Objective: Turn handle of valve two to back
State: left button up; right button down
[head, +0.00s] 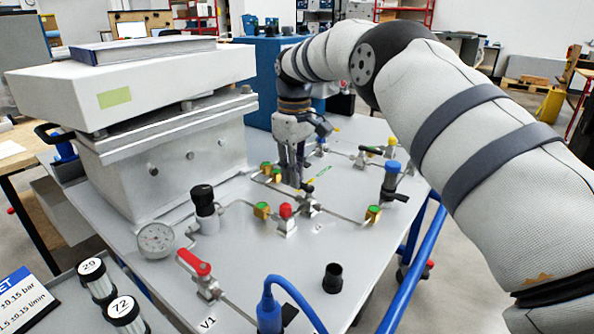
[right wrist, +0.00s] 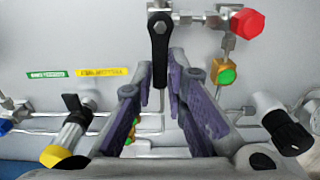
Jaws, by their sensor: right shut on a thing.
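Valve two (head: 309,207) stands on the grey panel, close to a red-capped fitting. Its black lever handle (right wrist: 160,38) shows in the right wrist view, running from the pivot at the top down between my fingers. My right gripper (head: 292,180) points down at the panel. In the right wrist view, the right gripper (right wrist: 163,80) is shut on the handle, with one purple-padded finger on each side of the lever. The handle's far end is partly hidden between the fingers. My left gripper is not in view.
Valve one's red handle (head: 194,263) is at the front left, near a pressure gauge (head: 156,240). A red-capped fitting (head: 286,212) and green-topped brass fittings (head: 373,213) stand close around. A blue-capped regulator (head: 391,178) is to the right. A black cylinder (head: 333,278) stands in front.

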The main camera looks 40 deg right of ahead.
jog(key=shift+s+a+n, duration=0.1)
jog(key=shift+n, duration=0.2)
dwell(0.4)
jog(key=c, duration=1.6)
grip_release()
notch_tip(320, 180, up, 7)
jog(key=shift+r, duration=0.2)
